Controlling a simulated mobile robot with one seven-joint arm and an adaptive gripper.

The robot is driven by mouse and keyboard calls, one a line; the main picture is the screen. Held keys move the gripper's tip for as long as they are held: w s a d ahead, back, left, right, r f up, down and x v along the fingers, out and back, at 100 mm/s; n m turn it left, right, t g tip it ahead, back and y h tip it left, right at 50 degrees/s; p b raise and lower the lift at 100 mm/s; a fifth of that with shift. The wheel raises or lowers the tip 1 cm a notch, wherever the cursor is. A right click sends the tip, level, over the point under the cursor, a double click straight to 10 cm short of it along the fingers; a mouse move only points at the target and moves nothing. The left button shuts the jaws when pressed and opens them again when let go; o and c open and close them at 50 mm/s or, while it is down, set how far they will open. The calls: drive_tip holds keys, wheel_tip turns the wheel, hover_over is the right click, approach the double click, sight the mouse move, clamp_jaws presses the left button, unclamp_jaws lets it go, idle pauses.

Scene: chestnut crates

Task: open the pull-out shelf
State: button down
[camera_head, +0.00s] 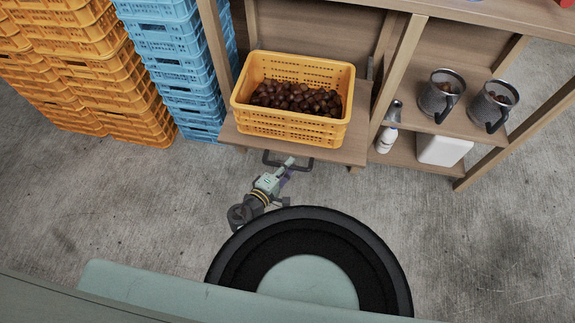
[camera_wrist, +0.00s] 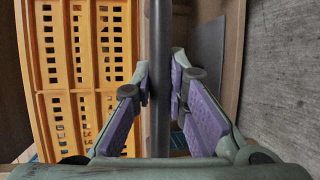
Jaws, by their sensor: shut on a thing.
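The pull-out shelf (camera_head: 345,155) is a wooden board low in the shelving unit. It sticks out past the unit's front and bears an orange crate (camera_head: 290,124) of chestnuts (camera_head: 295,98). A dark bar handle (camera_head: 303,167) is on the shelf's front edge. My gripper (camera_head: 287,165) is at the handle, below the crate. In the wrist view, the handle (camera_wrist: 158,60) runs upright between the two purple-padded fingers of my gripper (camera_wrist: 160,90), which are shut on it. The crate's slotted side (camera_wrist: 85,60) fills the left of that view.
Stacked orange crates (camera_head: 85,75) and blue crates (camera_head: 170,60) stand at the left. Two mesh cups (camera_head: 437,100), a white bottle (camera_head: 386,142) and a white box (camera_head: 443,150) are on shelves at the right. Grey floor (camera_head: 140,200) is clear in front.

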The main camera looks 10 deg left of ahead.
drive_tip(key=c, duration=1.6)
unclamp_jaws()
drive_tip(key=shift+o, duration=0.2)
drive_tip(key=shift+s, duration=0.1)
